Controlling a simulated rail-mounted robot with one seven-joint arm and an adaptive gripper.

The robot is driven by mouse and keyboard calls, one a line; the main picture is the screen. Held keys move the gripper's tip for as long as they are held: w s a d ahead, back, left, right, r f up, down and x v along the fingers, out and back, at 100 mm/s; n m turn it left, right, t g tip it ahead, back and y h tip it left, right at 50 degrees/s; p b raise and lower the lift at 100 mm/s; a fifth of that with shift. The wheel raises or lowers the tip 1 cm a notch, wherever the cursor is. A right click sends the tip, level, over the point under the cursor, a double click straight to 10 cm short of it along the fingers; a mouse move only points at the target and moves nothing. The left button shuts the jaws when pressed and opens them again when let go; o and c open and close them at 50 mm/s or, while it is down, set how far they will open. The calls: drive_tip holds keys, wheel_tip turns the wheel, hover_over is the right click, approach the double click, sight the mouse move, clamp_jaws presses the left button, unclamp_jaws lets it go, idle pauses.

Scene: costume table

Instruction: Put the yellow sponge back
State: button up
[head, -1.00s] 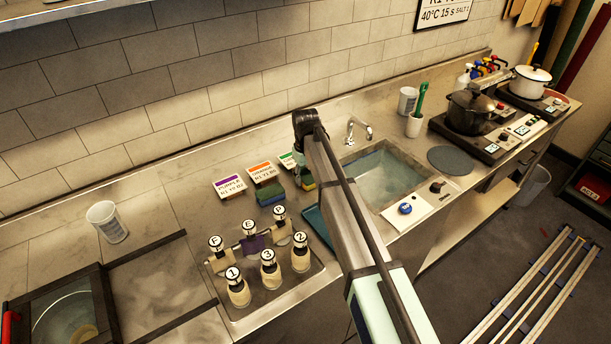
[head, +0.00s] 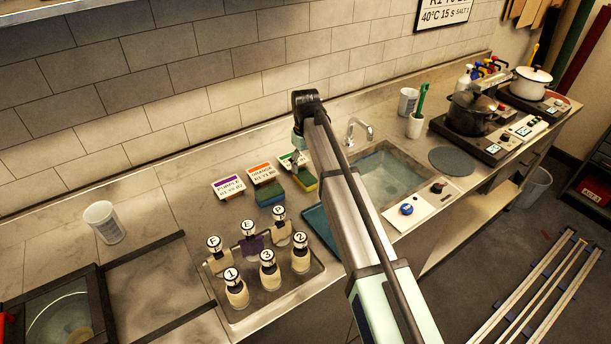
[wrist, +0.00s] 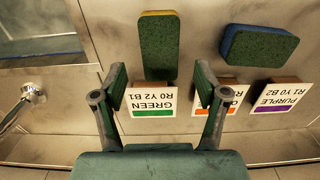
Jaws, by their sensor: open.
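The yellow sponge (head: 305,181), with a dark green scouring top, lies flat on the counter in front of the GREEN card (head: 292,160). In the wrist view the sponge (wrist: 162,45) shows mostly its green face, with a thin yellow edge. My gripper (wrist: 160,78) is open and empty above the sponge and card, its two fingers spread to either side of the card and apart from the sponge. In the head view the gripper (head: 298,158) is small and partly hidden by my arm.
A blue sponge with a green top (head: 269,196) lies left of the yellow one, before the ORANGE card (head: 264,173). A PURPLE card (head: 228,187) stands further left. Several labelled bottles (head: 268,265) stand in front. The sink (head: 388,178) is to the right.

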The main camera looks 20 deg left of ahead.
sight(306, 176)
wheel_tip(306, 176, up, 6)
drive_tip(key=b, duration=0.1)
idle(0.5)
